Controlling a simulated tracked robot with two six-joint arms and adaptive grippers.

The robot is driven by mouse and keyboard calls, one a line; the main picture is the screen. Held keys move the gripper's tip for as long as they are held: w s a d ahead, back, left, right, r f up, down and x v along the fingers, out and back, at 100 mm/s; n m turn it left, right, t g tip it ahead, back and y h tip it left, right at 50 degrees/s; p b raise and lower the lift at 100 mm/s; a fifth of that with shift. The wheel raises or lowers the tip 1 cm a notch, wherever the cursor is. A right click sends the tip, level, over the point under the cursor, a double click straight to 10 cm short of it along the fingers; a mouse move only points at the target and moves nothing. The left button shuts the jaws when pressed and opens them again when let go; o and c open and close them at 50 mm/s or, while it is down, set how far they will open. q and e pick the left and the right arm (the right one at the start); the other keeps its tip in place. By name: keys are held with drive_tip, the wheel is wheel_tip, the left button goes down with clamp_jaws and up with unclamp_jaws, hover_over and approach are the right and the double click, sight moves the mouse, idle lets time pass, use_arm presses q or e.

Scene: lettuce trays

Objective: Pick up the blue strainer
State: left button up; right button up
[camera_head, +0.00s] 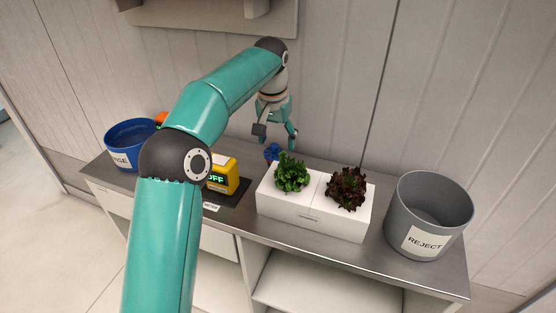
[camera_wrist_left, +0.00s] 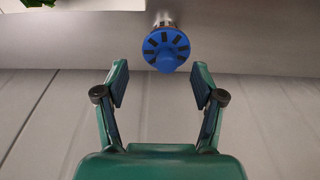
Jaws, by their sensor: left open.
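The blue strainer (camera_head: 272,152) stands at the back of the counter, just behind the left end of the white lettuce tray (camera_head: 311,222), which partly hides it. In the left wrist view the blue strainer (camera_wrist_left: 166,50) shows as a round blue piece with dark slots and a raised centre. My left gripper (camera_head: 276,135) hangs just above it in the head view, open and empty. In the left wrist view the fingers of my left gripper (camera_wrist_left: 160,82) are spread wide, and the strainer lies ahead of the gap between them, apart from both. My right gripper is not in view.
The tray holds a green lettuce (camera_head: 291,174) and a dark red lettuce (camera_head: 346,188). A grey bucket marked REJECT (camera_head: 424,238) stands at the right. A yellow device reading OFF (camera_head: 222,177) and a blue bucket (camera_head: 118,155) stand at the left. The wall rises close behind.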

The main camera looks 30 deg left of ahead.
sight(275, 157)
use_arm(q)
drive_tip(key=shift+w+a+f+b, duration=0.15)
drive_tip(key=shift+f+b, duration=0.1)
drive_tip(key=shift+f, duration=0.9)
drive_tip(key=shift+a+f+b, duration=0.1)
drive_tip(key=shift+f+b, duration=0.1)
drive_tip(key=shift+f, duration=1)
drive_tip(key=shift+w+a+f+b, duration=0.15)
drive_tip(key=shift+f+b, duration=0.1)
drive_tip(key=shift+f, duration=0.9)
drive_tip(key=shift+c, duration=0.2)
drive_tip(key=c, duration=0.8)
drive_tip(key=shift+r, duration=0.1)
drive_tip(key=shift+c, duration=0.2)
